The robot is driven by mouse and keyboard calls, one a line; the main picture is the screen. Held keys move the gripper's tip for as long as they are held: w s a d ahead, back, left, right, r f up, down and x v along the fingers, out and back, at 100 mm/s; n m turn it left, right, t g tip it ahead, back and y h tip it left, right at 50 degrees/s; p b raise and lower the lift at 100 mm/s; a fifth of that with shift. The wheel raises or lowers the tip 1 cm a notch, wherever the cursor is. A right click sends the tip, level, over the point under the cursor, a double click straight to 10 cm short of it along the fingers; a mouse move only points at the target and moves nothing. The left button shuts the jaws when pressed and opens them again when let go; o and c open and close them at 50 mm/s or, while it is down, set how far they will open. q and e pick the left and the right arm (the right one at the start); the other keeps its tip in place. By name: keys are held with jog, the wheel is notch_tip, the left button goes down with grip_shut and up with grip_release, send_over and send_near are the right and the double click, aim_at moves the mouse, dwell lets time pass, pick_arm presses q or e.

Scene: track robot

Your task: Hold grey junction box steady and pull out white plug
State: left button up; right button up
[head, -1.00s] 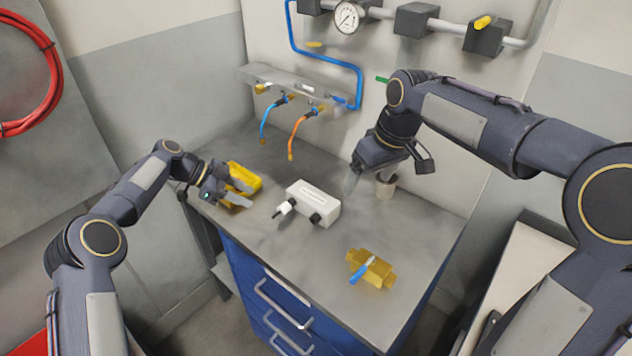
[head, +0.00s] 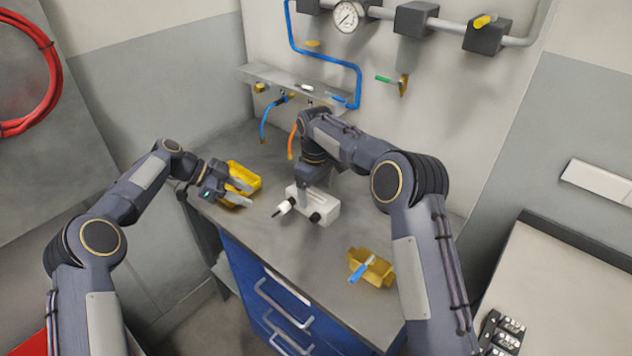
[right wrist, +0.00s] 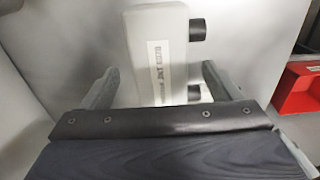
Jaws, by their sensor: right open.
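The pale grey junction box (head: 328,209) lies on the workbench in the head view. It also shows in the right wrist view (right wrist: 158,50), label up, with two dark fittings on its right side. I cannot make the plug out in the right wrist view. My right gripper (head: 304,198) is open above the box, and in the right wrist view its fingers stand either side of it. My left gripper (head: 241,192) is open and empty, left of the plug, by the yellow tray.
The yellow tray (head: 245,175) is at the bench's left. A yellow block with a blue handle (head: 369,267) lies at the front right. Blue and orange hoses (head: 264,122) hang from a shelf behind. A red container (right wrist: 299,90) shows in the right wrist view. Bare bench lies in front of the box.

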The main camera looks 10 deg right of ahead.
aim_at(280, 208)
jog(key=shift+f, duration=2.5)
jog(key=c, duration=1.1)
pick_arm(q)
jog(key=shift+o, duration=0.6)
pick_arm(e)
jog(key=shift+c, duration=0.3)
pick_arm(q)
jog(key=d+f+n+t, duration=0.2)
jog(key=n+t, duration=0.1)
jog(key=d+n+t+h, duration=0.1)
jog(key=d+n+t, duration=0.1)
jog(key=shift+s+f, duration=0.35)
jog(key=shift+f, duration=0.05)
jog(key=s+n+t+y, duration=0.1)
jog(key=s+n+t, duration=0.2)
jog(key=s+n, duration=0.1)
jog(key=shift+s+d+f+t+y, duration=0.15)
jog(key=shift+s+f+t+y, duration=0.05)
jog(key=shift+t+y, duration=0.2)
jog(key=shift+x, duration=4.4)
jog(key=shift+c, duration=0.4)
pick_arm(e)
jog(key=shift+r, duration=0.1)
